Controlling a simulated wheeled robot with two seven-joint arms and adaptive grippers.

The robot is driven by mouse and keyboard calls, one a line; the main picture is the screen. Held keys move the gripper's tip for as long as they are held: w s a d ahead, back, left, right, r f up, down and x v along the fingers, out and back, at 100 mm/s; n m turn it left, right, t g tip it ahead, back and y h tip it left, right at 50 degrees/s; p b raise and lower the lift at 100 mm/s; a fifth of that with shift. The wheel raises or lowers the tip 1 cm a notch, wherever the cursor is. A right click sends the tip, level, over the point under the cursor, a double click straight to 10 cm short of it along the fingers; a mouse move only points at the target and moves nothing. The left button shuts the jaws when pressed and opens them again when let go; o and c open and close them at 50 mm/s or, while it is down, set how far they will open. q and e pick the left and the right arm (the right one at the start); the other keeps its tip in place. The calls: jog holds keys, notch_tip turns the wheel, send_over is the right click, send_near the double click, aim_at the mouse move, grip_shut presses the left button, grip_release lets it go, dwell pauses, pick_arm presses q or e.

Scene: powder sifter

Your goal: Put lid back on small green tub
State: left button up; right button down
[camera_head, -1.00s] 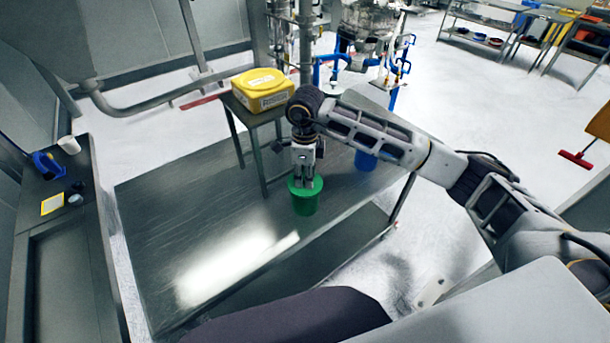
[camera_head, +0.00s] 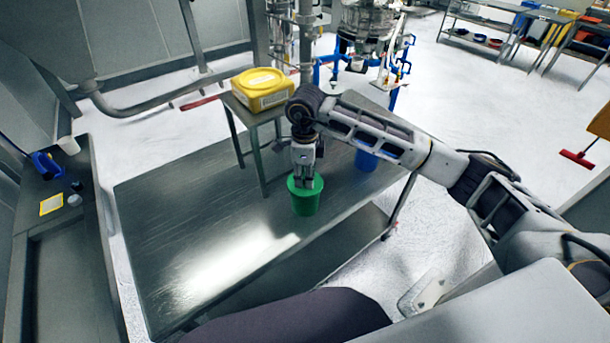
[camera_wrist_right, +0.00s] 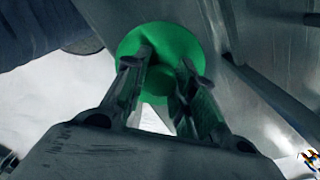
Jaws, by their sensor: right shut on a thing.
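The small green tub (camera_head: 305,205) stands upright on the metal table. The green lid (camera_head: 317,183) sits at the tub's top, level as far as I can tell. My right gripper (camera_head: 304,184) points down at the lid and is shut on its middle part. In the right wrist view, the lid (camera_wrist_right: 185,43) is a round green disc beyond the fingers, and my right gripper (camera_wrist_right: 160,72) has a fingertip on each side of its centre. The fingers partly hide the lid's centre. Whether the lid is fully seated cannot be told. My left gripper is not in view.
A blue container (camera_head: 366,160) stands right of the tub, under my right forearm. A yellow box (camera_head: 262,90) sits on a small raised stand behind. The metal table (camera_head: 165,215) is clear to the left and front. A side counter (camera_head: 55,225) holds small items.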

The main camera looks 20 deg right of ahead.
jog(key=c, duration=1.1)
grip_release()
jog(key=shift+o, duration=0.2)
jog(key=o, duration=0.5)
jog(key=shift+c, duration=0.2)
jog(key=shift+r, duration=0.25)
jog(key=shift+r+p, duration=1.4)
jog(key=shift+r, duration=1.9)
grip_shut()
